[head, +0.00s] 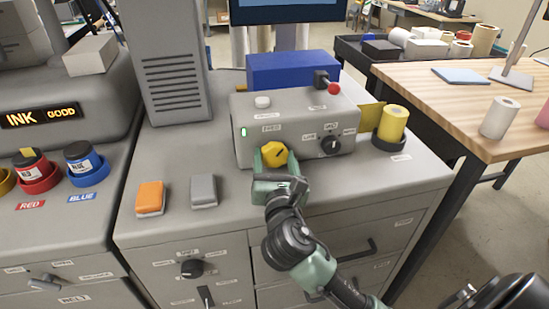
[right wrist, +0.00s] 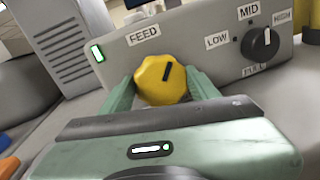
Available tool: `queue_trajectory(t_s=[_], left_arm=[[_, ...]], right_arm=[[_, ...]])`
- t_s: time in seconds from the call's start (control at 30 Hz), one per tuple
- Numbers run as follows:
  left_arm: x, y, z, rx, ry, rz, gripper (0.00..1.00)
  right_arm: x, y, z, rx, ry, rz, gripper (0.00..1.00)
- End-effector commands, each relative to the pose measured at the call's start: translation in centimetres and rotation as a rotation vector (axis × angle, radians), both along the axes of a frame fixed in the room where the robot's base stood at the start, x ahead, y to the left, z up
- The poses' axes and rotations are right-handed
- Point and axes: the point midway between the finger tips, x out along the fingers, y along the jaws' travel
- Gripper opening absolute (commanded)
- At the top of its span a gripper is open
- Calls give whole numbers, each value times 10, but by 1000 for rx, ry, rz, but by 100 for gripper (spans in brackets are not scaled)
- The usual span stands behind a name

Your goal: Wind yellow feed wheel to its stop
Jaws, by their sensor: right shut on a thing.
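The yellow feed wheel (head: 275,155) sits on the front of the grey control box (head: 247,150), under a FEED label. It also shows in the right wrist view (right wrist: 163,80), with a dark mark near its top pointing up and slightly right. My right gripper (head: 274,160) is shut on the wheel, with one green finger on each side of it. In the right wrist view the fingers (right wrist: 160,88) flank the wheel. A lit green indicator (head: 243,132) is on the box's left edge. My left gripper does not show.
A black LOW-MID-HIGH knob (head: 331,144) is right of the wheel. An orange block (head: 150,198) and grey block (head: 204,190) lie left. A yellow roll (head: 392,123) stands right.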

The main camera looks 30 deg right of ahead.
Motion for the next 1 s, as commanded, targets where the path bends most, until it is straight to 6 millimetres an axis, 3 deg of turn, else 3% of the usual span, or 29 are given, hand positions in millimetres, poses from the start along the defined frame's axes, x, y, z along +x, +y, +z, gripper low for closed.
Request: queue_trajectory(t_s=[0.37, 1.0], left_arm=[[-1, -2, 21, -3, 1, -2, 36], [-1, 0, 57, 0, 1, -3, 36]], right_arm=[[0, -1, 2, 211, -50, -2, 20], [-1, -4, 1, 798, -202, -5, 20]])
